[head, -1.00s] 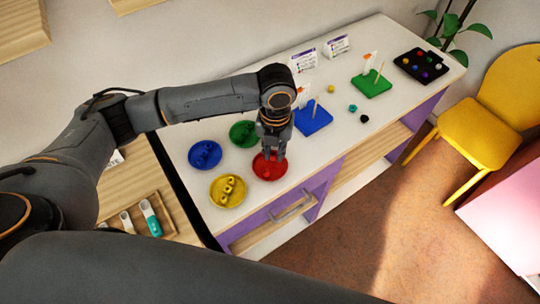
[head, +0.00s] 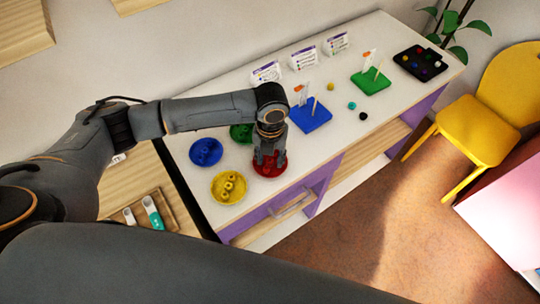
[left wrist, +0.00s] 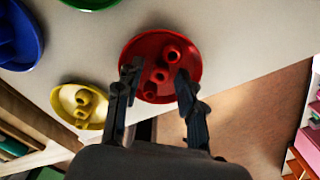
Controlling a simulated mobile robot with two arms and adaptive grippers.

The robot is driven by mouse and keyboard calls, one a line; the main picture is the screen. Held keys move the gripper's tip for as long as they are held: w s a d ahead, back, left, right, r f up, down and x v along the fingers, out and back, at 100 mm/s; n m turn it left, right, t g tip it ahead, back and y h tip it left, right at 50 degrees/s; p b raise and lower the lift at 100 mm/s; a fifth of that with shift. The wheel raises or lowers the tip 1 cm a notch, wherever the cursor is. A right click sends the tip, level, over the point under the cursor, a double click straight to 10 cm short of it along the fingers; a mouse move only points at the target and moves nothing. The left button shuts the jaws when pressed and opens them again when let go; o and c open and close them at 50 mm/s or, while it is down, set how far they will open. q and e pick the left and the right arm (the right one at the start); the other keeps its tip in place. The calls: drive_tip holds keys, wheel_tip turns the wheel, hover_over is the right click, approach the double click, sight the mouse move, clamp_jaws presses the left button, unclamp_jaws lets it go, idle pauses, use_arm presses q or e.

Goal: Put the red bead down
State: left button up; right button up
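The red dish (head: 270,172) stands on the white top near its front edge. In the left wrist view the red dish (left wrist: 142,42) holds red beads, including one at its upper right (left wrist: 172,53). My left gripper (head: 270,161) is right above the dish, pointing down. In the left wrist view its fingers (left wrist: 160,72) are spread apart over the dish, with red beads showing between them. No bead is seen clamped in the fingers. The dish is partly hidden by the gripper in the head view. My right gripper is not in view.
Yellow (head: 228,187), blue (head: 206,151) and green (head: 240,133) dishes stand close by. A blue board (head: 312,118) and a green board (head: 371,82) carry upright pegs. Loose beads lie near them. A black tray (head: 420,63) is at the far end. A yellow chair (head: 480,130) stands beyond the front.

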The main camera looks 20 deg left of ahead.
use_arm(q)
drive_tip(key=shift+r, duration=0.1)
drive_tip(key=shift+r, duration=0.2)
wheel_tip(320, 180, up, 12)
drive_tip(key=b, duration=0.2)
